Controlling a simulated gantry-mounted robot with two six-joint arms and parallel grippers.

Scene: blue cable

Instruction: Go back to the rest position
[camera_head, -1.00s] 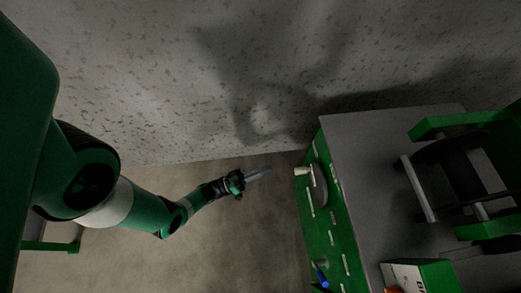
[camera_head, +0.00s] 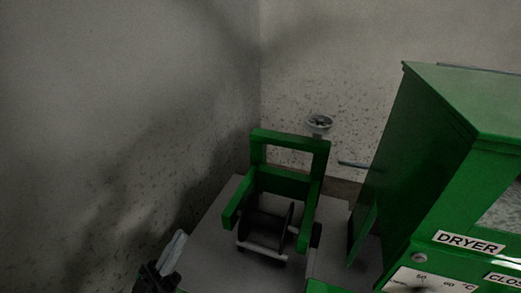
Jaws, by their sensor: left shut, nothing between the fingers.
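My left gripper (camera_head: 172,252) shows at the bottom left of the head view, at the near left corner of the grey worktop (camera_head: 212,245). It is shut and empty, with its fingers pointing up. The rest of my left arm is below the picture. My right gripper is not in view. No blue cable shows in this view now.
A green frame with a dark reel (camera_head: 266,225) stands on the worktop. A small round fitting (camera_head: 319,123) is at the back wall. The left wall is bare.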

